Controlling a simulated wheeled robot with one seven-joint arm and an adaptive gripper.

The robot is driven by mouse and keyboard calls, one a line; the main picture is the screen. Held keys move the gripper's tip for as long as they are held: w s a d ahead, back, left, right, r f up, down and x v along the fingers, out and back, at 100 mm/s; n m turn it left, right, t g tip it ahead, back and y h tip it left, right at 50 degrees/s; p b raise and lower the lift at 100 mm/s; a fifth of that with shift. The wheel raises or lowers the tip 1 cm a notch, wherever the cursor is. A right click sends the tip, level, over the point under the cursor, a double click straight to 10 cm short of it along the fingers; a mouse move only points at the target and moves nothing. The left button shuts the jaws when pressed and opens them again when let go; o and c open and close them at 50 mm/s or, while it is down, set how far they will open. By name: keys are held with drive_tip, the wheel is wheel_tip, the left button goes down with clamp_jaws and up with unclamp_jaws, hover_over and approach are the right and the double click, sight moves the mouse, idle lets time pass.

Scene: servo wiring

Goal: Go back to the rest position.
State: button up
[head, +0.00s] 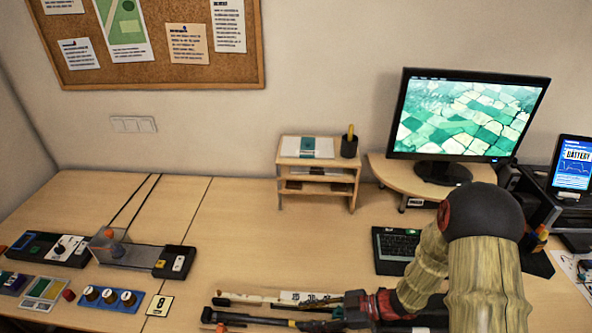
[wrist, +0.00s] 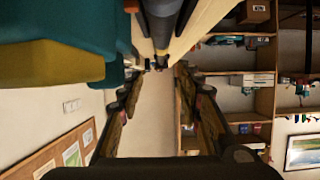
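My gripper (head: 214,307) is low at the front middle of the head view, reaching left from my arm over the front of the desk. Its two long dark fingers are apart. In the wrist view my gripper (wrist: 157,75) also shows its fingers spread, with nothing held between them. My arm covers part of the desk at the right.
The desk (head: 255,240) holds a clear-covered device (head: 125,255), a blue block with knobs (head: 108,299), a small wooden shelf (head: 318,171), a keyboard (head: 397,243) and a monitor (head: 465,115). The desk between the device and keyboard is mostly clear.

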drive_tip(key=w, duration=0.2)
drive_tip(key=w+d+r+t+h, duration=0.1)
drive_tip(key=w, duration=0.1)
drive_tip(key=w+d+r+t+h, duration=0.1)
drive_tip(key=w, duration=0.1)
drive_tip(key=shift+w+m, duration=0.1)
drive_tip(key=shift+m, duration=0.2)
drive_tip(key=w+d+r+m+t+h, duration=0.55)
drive_tip(key=w+d+r+h, duration=0.25)
drive_tip(key=w+d+r, duration=0.4)
drive_tip(key=s+d+r+m+t+h, duration=0.25)
drive_tip(key=s+d+r+h, duration=0.2)
drive_tip(key=r, duration=0.35)
drive_tip(key=s+d+r+m+g+h, duration=0.1)
drive_tip(key=s+d+r+m+g, duration=0.15)
drive_tip(key=s+r, duration=0.3)
drive_tip(key=s+a+r+m+g+y, duration=0.1)
drive_tip(key=s+a+m, duration=0.2)
drive_tip(key=s, duration=0.8)
drive_tip(key=s+a+r+m+g+y, duration=0.1)
drive_tip(key=s+a+m+g, duration=0.1)
drive_tip(key=s, duration=0.8)
drive_tip(key=shift+s+a+m, duration=0.4)
drive_tip(key=shift+a+m, duration=0.05)
drive_tip(key=shift+a, duration=0.1)
drive_tip(key=shift+o, duration=0.2)
